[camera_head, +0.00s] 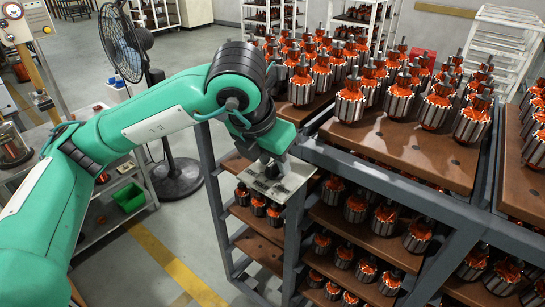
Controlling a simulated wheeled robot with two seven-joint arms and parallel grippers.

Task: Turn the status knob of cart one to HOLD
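A cart (345,165) with a dark grey frame and brown shelves stands at centre right, loaded with orange and silver armatures. A small light-grey plate (292,181) sits at its near left corner. My green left arm reaches in from the left and bends down over this plate. My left gripper (271,170) is at the plate, seen from behind the wrist. Its fingers are mostly hidden, so I cannot tell whether they are open or shut. A status knob and its markings cannot be made out; the wrist covers that spot. My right gripper is out of view.
Another loaded cart (508,190) stands close on the right. A black pedestal fan (178,178) stands behind my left arm. A bench with a green bin (129,197) is at left. White racks (507,45) stand at the back. Floor with yellow lines (172,262) is clear left of the cart.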

